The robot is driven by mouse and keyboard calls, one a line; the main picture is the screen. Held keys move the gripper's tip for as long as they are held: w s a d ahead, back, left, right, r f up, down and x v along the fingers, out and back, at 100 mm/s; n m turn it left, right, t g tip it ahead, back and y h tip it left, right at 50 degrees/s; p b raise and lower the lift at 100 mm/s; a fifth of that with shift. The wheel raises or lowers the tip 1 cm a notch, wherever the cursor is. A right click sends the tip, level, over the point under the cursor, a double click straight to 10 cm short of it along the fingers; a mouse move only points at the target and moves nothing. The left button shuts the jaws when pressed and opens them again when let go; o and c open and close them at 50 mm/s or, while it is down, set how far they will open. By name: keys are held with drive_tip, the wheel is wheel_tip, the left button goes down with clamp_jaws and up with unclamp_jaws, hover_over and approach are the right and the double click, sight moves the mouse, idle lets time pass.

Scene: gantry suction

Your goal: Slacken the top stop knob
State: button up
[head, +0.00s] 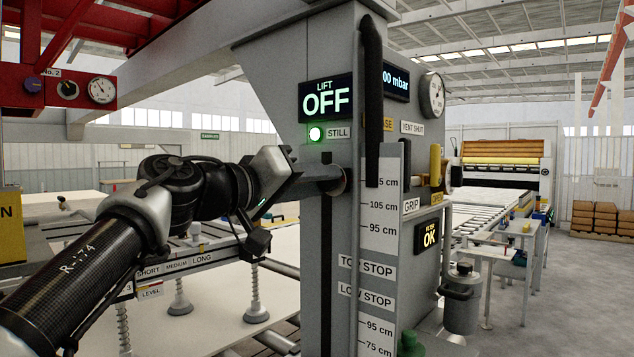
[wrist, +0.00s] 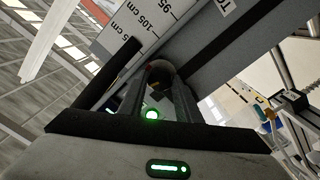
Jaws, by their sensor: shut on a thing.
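A dark round knob (head: 347,181) sits on the grey column beside the upper part of the white cm scale (head: 392,245), near the 105 cm mark. My gripper (head: 334,180) reaches it from the left and is shut on it, so the fingers hide much of the knob. In the wrist view the knob (wrist: 162,72) shows dark and round between the fingertips (wrist: 160,88). The TOP STOP label (head: 366,267) is lower on the column, above the LOW STOP label (head: 369,298). The knob's turning cannot be told.
The LIFT display (head: 326,98) reads OFF, with a lit green lamp (head: 316,134) marked STILL. A black upright bar (head: 371,105) stands just right of the knob. A pale sheet lies left.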

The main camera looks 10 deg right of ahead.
drive_tip(key=o, duration=1.1)
drive_tip(key=shift+c, duration=0.2)
drive_tip(key=p+v, duration=0.2)
drive_tip(key=v, duration=1.5)
drive_tip(key=shift+s+a, duration=0.15)
